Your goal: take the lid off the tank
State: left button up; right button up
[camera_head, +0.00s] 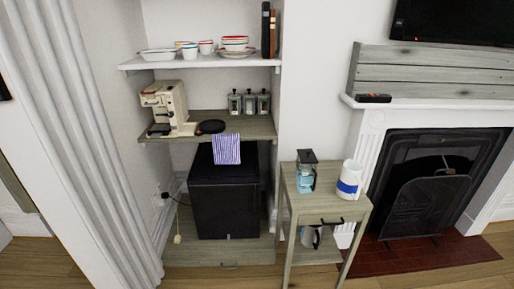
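A clear, bluish container (305,181) stands upright on the small wooden side table, and it looks like the tank. A dark top piece (307,156) sits on it and looks like its lid. The top seems to be on the container, but the detail is too small to tell how it fits. Neither of my grippers is in view, and nothing is touching the container.
A white jug with a blue band (348,184) stands right of the container on the side table (328,207). A coffee machine (167,108) and several jars are on the shelf (232,128) behind. A fireplace (432,185) is at right. Wooden floor shows in front.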

aim_at(307, 156)
jog(key=u, duration=0.45)
jog(key=i, duration=0.75)
jog(key=z, duration=0.4)
jog(key=i, duration=0.95)
jog(key=z, duration=0.8)
